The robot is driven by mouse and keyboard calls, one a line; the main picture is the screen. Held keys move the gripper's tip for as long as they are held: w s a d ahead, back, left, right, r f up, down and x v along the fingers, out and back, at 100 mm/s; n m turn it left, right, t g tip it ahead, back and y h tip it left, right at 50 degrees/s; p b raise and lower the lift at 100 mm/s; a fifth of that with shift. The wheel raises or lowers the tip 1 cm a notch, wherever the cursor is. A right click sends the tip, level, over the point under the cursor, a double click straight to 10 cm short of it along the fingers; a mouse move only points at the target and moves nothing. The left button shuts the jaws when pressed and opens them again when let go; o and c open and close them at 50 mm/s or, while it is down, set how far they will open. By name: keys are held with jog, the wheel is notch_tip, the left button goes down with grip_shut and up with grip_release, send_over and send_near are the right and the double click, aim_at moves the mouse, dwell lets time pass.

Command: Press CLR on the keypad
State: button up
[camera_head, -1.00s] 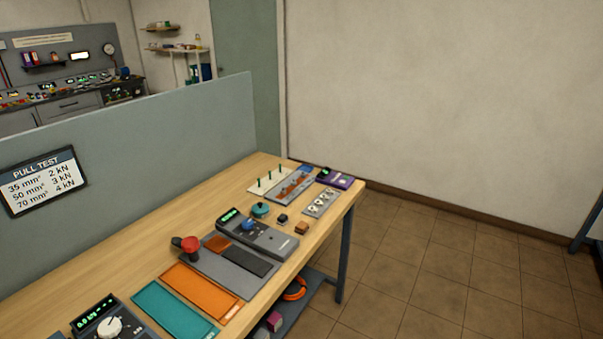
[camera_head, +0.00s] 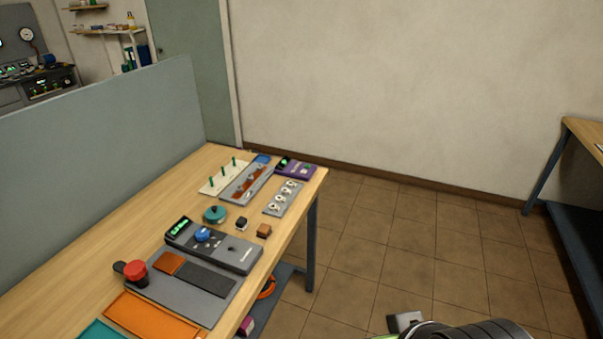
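I cannot make out a keypad or a CLR label in the head view. A purple device with a small green display (camera_head: 297,169) sits at the far end of the wooden table; its keys, if any, are too small to tell. A grey device with a green display and a blue knob (camera_head: 225,248) lies nearer on the same table. Part of my arm shows at the bottom right edge, beyond the table's right side; my gripper's fingers are not in view.
The table (camera_head: 85,247) also holds a red knob (camera_head: 135,271), an orange tray (camera_head: 150,316), a teal round object (camera_head: 215,214) and a plate with green pegs (camera_head: 222,178). A grey partition (camera_head: 100,150) stands behind. Tiled floor (camera_head: 390,255) is open to the right; another table (camera_head: 585,130) stands there.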

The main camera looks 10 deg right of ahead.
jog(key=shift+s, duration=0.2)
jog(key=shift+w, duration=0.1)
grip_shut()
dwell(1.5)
